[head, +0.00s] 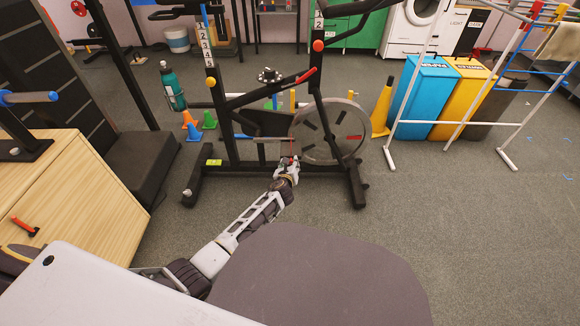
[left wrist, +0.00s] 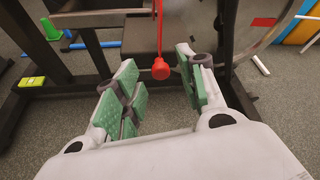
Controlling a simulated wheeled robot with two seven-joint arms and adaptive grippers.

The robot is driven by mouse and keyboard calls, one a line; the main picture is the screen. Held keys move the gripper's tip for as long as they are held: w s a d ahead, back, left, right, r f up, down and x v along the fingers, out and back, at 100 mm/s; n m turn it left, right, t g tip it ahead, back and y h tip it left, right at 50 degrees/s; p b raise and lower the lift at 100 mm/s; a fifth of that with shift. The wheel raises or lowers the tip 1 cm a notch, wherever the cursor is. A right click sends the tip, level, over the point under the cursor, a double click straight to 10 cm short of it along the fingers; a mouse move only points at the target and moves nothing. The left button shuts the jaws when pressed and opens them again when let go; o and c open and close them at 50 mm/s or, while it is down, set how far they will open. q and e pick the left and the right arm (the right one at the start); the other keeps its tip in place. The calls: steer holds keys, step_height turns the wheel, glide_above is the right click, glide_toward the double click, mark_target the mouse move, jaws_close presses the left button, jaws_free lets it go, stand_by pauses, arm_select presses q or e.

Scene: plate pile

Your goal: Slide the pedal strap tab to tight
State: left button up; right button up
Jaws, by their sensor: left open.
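The exercise bike (head: 265,125) stands on the floor ahead, with a grey flywheel (head: 330,130). In the left wrist view a thin red strap with a rounded red tab (left wrist: 160,69) at its lower end hangs from above. I take this to be the pedal strap tab. My left gripper (head: 289,165) is at the bike's lower frame, left of the flywheel's lower edge. In the left wrist view its green-padded fingers (left wrist: 163,88) are open, with the red tab between and just beyond their tips. I see no contact. The pedal itself is hard to make out. My right gripper is not in view.
Several small cones (head: 192,127) and a teal bottle (head: 170,85) are at the bike's left. A blue bin (head: 425,95) and drying rack (head: 445,140) stand right. A wooden cabinet (head: 85,180) is at left. Floor at right front is clear.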

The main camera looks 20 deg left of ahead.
arm_select(q)
steer(key=shift+w+f, duration=0.15)
steer(key=shift+w, duration=0.15)
jaws_close()
stand_by(0.3)
